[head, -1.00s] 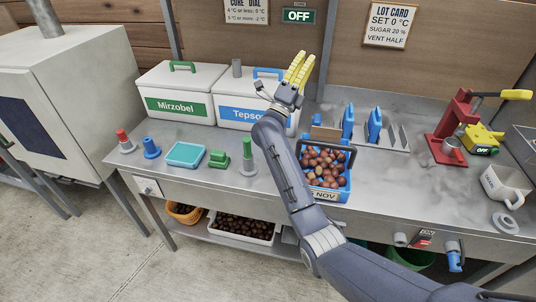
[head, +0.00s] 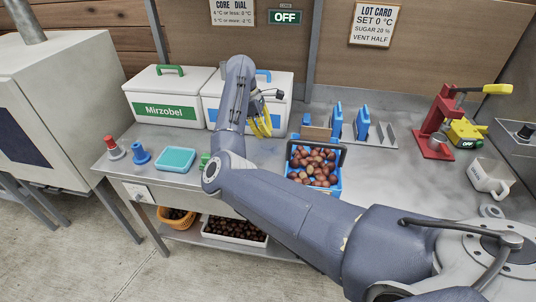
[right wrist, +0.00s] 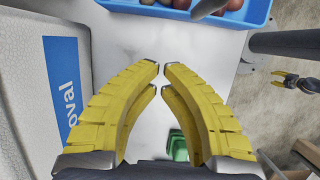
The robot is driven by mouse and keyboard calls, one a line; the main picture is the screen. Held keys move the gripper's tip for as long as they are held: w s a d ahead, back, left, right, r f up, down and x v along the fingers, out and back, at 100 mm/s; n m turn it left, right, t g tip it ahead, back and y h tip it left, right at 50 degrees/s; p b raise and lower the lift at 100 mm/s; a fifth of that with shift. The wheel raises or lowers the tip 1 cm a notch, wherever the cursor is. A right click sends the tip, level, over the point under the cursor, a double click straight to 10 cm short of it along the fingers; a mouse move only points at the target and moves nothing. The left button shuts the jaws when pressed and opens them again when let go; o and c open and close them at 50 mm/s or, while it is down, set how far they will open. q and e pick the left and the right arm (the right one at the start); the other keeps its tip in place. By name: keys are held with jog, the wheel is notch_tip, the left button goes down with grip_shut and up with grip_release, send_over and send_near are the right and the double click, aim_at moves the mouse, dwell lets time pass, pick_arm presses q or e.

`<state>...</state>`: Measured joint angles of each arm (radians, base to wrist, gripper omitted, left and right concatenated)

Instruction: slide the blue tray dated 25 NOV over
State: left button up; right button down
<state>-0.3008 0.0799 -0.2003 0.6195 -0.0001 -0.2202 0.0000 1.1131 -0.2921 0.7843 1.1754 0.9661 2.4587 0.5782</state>
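The blue tray (head: 338,181) holds brown chestnuts and sits on the metal bench, right of my right gripper in the head view. A dark bar crosses its back. My arm hides its front label now; the earlier view shows "NOV" on it. My right gripper (head: 262,125) has yellow fingers and hangs low in front of the white Tepso box, left of the tray. In the right wrist view (right wrist: 161,72) its tips nearly meet, with nothing held between them. The tray's blue side (right wrist: 155,10) lies beyond the tips, apart from them.
The Mirzobel box (head: 160,98) and the blue-labelled box (head: 210,108) stand at the back. Blue upright pieces (head: 362,122) stand behind the tray. A teal tray (head: 175,158) lies left. A red press (head: 435,135) and white jug (head: 488,178) stand right. Bench space right of the tray is clear.

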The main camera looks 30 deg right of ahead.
aim_at(283, 162)
jog(key=shift+y, duration=0.3)
jog(key=x, duration=0.7)
jog(key=a+x, duration=0.1)
jog(key=x, duration=0.2)
jog(key=shift+w+d+f, duration=0.1)
jog(key=shift+f, duration=0.2)
jog(key=shift+s+d+r, duration=0.15)
jog(key=shift+s+d, duration=0.5)
jog(key=shift+d, duration=0.15)
jog(key=shift+s+d, duration=0.55)
jog(key=shift+d, duration=0.1)
